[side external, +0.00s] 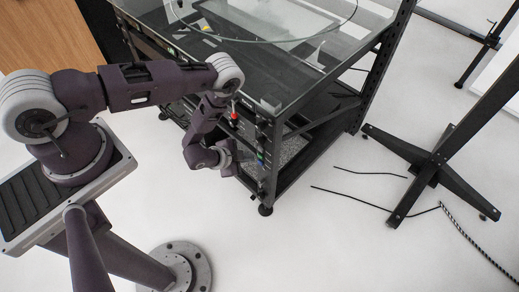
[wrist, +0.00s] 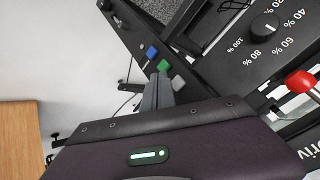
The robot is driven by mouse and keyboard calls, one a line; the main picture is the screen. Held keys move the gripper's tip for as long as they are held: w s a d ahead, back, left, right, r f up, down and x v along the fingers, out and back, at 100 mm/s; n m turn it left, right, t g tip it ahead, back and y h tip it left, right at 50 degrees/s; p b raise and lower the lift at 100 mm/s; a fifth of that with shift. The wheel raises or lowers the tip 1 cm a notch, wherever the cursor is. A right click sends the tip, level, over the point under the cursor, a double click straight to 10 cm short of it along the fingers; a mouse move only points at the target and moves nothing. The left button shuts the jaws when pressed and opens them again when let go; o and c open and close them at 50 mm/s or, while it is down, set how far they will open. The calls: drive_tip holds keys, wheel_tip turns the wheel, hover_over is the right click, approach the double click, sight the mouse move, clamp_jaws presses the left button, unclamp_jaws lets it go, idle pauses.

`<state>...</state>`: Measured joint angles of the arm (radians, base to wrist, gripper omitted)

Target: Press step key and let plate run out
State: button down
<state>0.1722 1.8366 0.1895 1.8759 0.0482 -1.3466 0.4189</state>
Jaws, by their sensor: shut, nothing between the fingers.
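The glass plate (side external: 270,28) of the turntable lies flat on top of a black frame. A control panel on the frame's side carries a blue key (wrist: 151,52), a green key (wrist: 163,65) and a pale key (wrist: 177,82) in a row. I cannot read any label naming the step key. My gripper (wrist: 159,82) is shut and empty, its tips close to the green and pale keys. Whether they touch a key I cannot tell. In the side view my gripper (side external: 238,154) is at the panel, partly hidden by my wrist.
A black knob (wrist: 265,27) with a percent scale and a red-topped control (wrist: 300,82) sit on the panel beside the keys. The frame's black leg (side external: 265,208) stands close by. A black stand (side external: 435,160) and cables lie on the open pale floor at right.

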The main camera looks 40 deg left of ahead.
drive_tip(key=shift+w, duration=0.6)
idle(1.6)
drive_tip(key=shift+w, duration=0.45)
drive_tip(key=shift+w, duration=0.45)
idle(0.4)
idle(0.3)
drive_tip(key=shift+s, duration=0.95)
drive_tip(key=shift+s, duration=2.5)
idle(0.8)
